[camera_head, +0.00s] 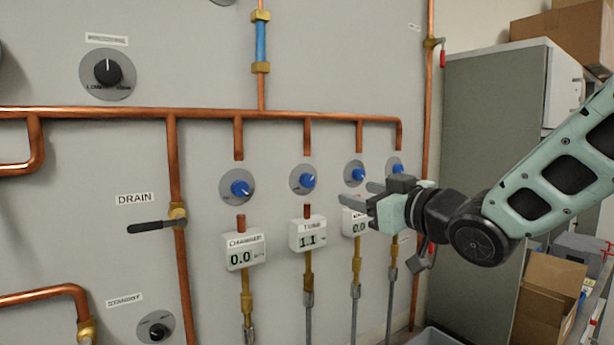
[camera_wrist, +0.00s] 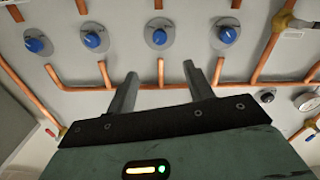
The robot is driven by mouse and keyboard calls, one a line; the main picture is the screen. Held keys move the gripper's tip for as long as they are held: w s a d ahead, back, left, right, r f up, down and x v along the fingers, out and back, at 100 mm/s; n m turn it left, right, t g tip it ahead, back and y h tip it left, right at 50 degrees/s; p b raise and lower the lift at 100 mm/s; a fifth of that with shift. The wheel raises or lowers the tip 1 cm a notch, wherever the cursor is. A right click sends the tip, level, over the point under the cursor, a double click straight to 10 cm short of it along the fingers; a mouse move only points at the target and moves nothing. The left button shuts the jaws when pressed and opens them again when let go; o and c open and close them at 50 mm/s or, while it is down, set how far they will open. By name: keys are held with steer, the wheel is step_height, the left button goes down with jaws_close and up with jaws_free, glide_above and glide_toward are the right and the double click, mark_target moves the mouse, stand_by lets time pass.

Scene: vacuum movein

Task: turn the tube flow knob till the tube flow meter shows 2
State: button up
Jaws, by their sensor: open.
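The tube flow knob (camera_head: 307,180) is a blue knob on a grey round plate, second from the left in a row on the panel. The tube flow meter (camera_head: 308,235) below it reads 1.1. My gripper (camera_head: 358,193) is open and empty, its fingers pointing at the panel, apart from the knobs. It shows to the right of the tube knob in the head view. The wrist view is upside down; there the tube knob (camera_wrist: 159,36) lies beyond the gap between my fingertips (camera_wrist: 160,70).
The chamber knob (camera_head: 240,187) is left of the tube knob, and its meter (camera_head: 244,251) reads 0.0. A third knob (camera_head: 354,172) and a fourth (camera_head: 395,165) are to the right. My gripper partly covers the third meter. A copper pipe (camera_head: 200,113) runs above; a grey cabinet (camera_head: 485,130) stands right.

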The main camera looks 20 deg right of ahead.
mark_target(310, 181)
steer(key=p+x, duration=0.5)
steer(key=x, duration=0.9)
steer(key=shift+w+a+p, duration=0.1)
steer(key=shift+w+p, duration=0.3)
steer(key=shift+w+a+f, duration=0.1)
steer(key=shift+w+a, duration=0.05)
steer(key=shift+w, duration=0.35)
steer(key=c, duration=1)
